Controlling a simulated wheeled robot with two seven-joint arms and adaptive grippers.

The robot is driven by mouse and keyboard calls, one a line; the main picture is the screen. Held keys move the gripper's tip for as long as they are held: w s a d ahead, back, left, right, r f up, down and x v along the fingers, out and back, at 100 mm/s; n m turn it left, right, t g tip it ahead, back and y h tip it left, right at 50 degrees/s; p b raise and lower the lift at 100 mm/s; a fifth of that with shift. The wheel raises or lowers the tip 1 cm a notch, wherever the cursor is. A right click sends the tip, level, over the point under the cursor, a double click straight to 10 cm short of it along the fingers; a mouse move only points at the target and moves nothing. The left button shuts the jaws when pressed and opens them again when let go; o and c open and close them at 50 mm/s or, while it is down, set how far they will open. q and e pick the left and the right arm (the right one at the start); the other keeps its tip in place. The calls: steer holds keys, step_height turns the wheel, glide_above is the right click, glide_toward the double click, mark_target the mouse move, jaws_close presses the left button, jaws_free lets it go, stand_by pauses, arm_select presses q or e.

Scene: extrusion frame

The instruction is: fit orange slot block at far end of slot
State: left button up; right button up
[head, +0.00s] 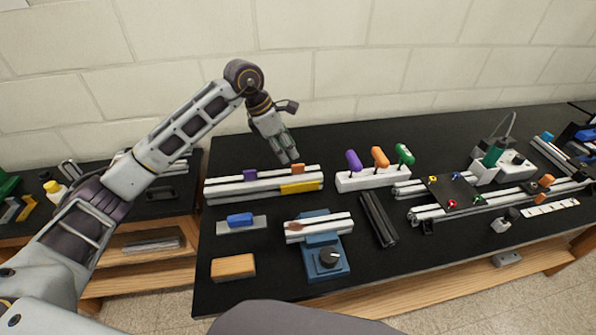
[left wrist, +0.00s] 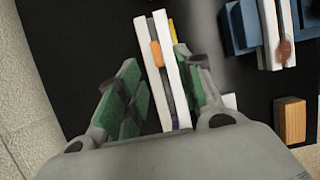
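The orange slot block (head: 298,168) sits in the slot of the pale double rail (head: 222,189), near its right end. In the left wrist view the orange block (left wrist: 156,54) shows between the two white bars. A purple block (head: 250,174) is in the same rail further left, and a yellow block (head: 301,187) is on its near side. My left gripper (head: 288,156) is above and behind the rail, pointing down, close to the orange block. In the left wrist view its green finger pads are apart with nothing held. My right gripper is not in view.
A blue fixture (head: 327,262) with a dark knob stands in front of the rail. A blue block on a grey plate (head: 241,220) and an orange-brown block (head: 233,267) lie at front left. A white holder (head: 373,179) with coloured handles stands to the right. The wall is behind.

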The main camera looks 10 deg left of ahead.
mark_target(296, 165)
arm_select(q)
steer(key=shift+x, duration=1.45)
steer(key=shift+d+f, duration=0.1)
steer(key=shift+f, duration=0.05)
steer(key=shift+w+d+f+p, duration=0.2)
steer(key=shift+f+p, duration=0.15)
steer(key=shift+f, duration=0.15)
steer(key=x, duration=0.2)
steer(key=shift+w+f, duration=0.2)
steer(key=shift+f, duration=0.2)
steer(key=shift+d+f+p, duration=0.2)
steer(key=shift+f+p, duration=0.1)
steer(key=shift+f, duration=0.15)
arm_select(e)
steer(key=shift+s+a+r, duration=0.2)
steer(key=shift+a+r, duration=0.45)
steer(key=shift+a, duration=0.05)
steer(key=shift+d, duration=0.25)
arm_select(q)
jaws_close()
steer(key=shift+w, duration=0.1)
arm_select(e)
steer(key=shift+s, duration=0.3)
